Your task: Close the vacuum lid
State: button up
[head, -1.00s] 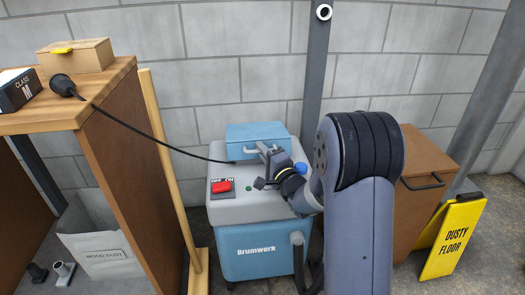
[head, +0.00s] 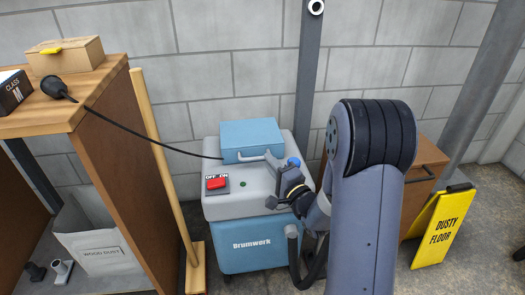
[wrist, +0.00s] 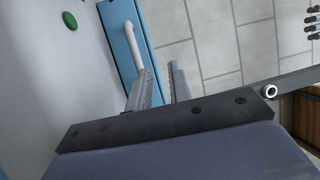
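The vacuum (head: 258,246) has a grey top and a blue lower body. Its blue lid (head: 250,132) lies low at the back of the grey top; whether it is fully seated I cannot tell. A light grey bar handle (head: 247,158) is on the lid's front. My gripper (head: 274,166) is at the right end of this handle. In the wrist view, the two fingers of my gripper (wrist: 162,82) are apart with a gap between them. The handle (wrist: 133,38) runs down to the left finger, which hides its end. The lid (wrist: 117,38) shows behind it.
A red switch (head: 217,183) and green button (head: 243,183) are on the vacuum's top. A black cable (head: 140,135) runs from the wooden bench (head: 100,90) to the vacuum. A brown cabinet (head: 423,170) and yellow sign (head: 442,228) stand at right.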

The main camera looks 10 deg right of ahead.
aim_at(258, 149)
jog(key=shift+v, duration=1.4)
jog(key=shift+a, duration=0.1)
jog(key=b+x, duration=0.2)
jog(key=x, duration=0.7)
jog(key=shift+w, duration=0.25)
jog(key=shift+w+a+r, duration=0.1)
jog(key=shift+w, duration=0.1)
jog(key=shift+r, duration=0.1)
